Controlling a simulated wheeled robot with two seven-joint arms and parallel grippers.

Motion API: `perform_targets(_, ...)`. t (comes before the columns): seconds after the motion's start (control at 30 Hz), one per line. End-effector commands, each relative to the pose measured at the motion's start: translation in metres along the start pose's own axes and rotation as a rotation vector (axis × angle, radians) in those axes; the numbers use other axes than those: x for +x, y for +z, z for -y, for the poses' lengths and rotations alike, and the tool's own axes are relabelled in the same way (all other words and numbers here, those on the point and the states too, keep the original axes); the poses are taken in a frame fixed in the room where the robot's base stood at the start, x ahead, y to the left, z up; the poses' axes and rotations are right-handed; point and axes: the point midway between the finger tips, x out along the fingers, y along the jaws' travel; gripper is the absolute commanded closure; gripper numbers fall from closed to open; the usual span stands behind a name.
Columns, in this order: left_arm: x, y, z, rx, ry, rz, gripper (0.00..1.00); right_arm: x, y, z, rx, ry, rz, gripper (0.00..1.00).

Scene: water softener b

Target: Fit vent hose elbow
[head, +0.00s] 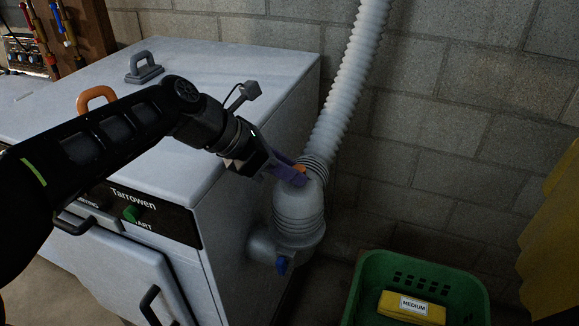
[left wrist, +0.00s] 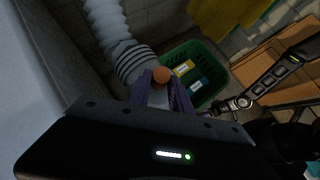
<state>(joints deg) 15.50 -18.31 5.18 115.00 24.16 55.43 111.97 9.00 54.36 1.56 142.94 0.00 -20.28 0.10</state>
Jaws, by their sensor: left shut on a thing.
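The white vent hose elbow (head: 297,205) stands upright at the right side of the grey Tarrowen cabinet, its ribbed lower part on a round grey port (head: 262,247). The ribbed white hose (head: 352,75) comes down from above and meets the elbow's top. My left gripper (head: 288,172) is shut at the elbow's top, its purple fingers beside an orange knob (head: 299,168). In the left wrist view the orange knob (left wrist: 161,75) shows between the fingertips, below the hose (left wrist: 110,30). How fully the elbow sits on the port is hard to see.
A green crate (head: 365,285) with a yellow MEDIUM pack (head: 412,307) stands at lower right. The block wall (head: 450,130) is close behind. A grey handle (head: 144,66) and an orange handle (head: 97,98) stand on the cabinet top.

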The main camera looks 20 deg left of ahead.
Motion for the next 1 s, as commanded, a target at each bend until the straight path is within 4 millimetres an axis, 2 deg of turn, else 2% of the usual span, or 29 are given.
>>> perform_targets(0.6,0.013,-0.014,0.000,0.000,0.001,0.001,1.00,0.010,0.000,-0.004,0.000,0.000,0.000,0.33)
perform_targets(1.0,0.015,-0.016,0.000,0.000,0.001,0.000,1.00,0.011,0.000,-0.004,0.000,0.000,0.000,0.33)
